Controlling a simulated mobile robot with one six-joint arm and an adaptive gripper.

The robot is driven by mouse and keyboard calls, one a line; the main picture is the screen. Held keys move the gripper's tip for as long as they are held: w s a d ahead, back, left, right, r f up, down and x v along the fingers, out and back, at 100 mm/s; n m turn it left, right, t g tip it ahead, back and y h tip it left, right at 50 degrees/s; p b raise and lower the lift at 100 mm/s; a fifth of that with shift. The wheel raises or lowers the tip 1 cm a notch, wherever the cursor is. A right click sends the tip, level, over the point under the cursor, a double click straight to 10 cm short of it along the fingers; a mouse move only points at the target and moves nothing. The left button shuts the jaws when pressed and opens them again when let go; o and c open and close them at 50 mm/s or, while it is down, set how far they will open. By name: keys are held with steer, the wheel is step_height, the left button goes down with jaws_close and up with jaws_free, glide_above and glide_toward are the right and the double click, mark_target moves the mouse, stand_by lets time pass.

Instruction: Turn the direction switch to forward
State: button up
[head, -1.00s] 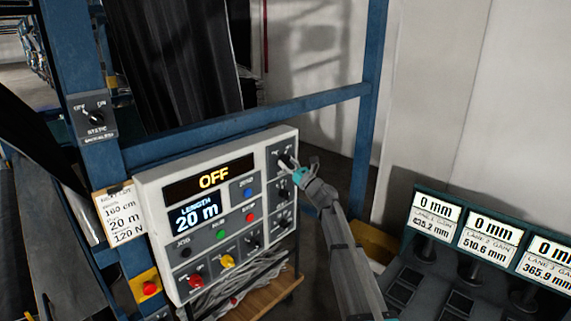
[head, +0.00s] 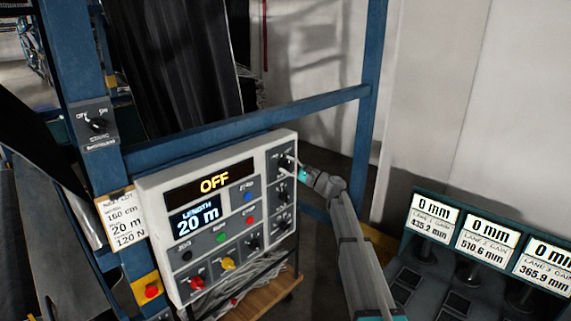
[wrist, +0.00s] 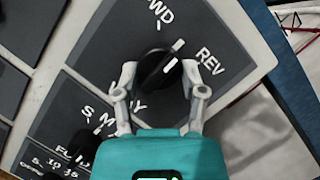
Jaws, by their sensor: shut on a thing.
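The direction switch is a round black knob (wrist: 158,72) on a dark plate with FWD and REV labels. In the wrist view its white pointer line aims up and right, between FWD and REV. In the head view the knob (head: 284,161) sits at the upper right of the white control panel (head: 150,190), partly hidden by my gripper. My gripper (wrist: 161,84) has one grey finger on each side of the knob and is shut on it. It also shows in the head view (head: 292,166).
More knobs sit below on the same column, one labelled S.M. (wrist: 85,145). The panel display (head: 213,182) reads OFF and 20 m. A blue frame bar (head: 250,120) runs behind the panel. Gauge displays (head: 485,235) stand at the right.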

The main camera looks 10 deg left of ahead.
steer(key=shift+w+d+r+n+g+h+p, duration=0.1)
steer(key=shift+n+g+h+p, duration=0.3)
steer(key=shift+n+p, duration=0.8)
steer(key=shift+s+r+n+g+h+p, duration=0.1)
steer(key=shift+n+g+h+p, duration=0.35)
steer(key=shift+n, duration=1.5)
steer(key=shift+w+d+r+n+g+h+p, duration=0.1)
steer(key=shift+n+g+h+p, duration=0.25)
steer(key=shift+n+p, duration=0.9)
steer(key=shift+f+n+b, duration=0.1)
steer(key=shift+n+b, duration=0.25)
steer(key=shift+n, duration=0.05)
steer(key=shift+a, duration=0.1)
steer(key=o, duration=1.2)
steer(key=shift+g, duration=0.3)
steer(key=shift+c, duration=0.2)
steer(key=v, duration=1.2)
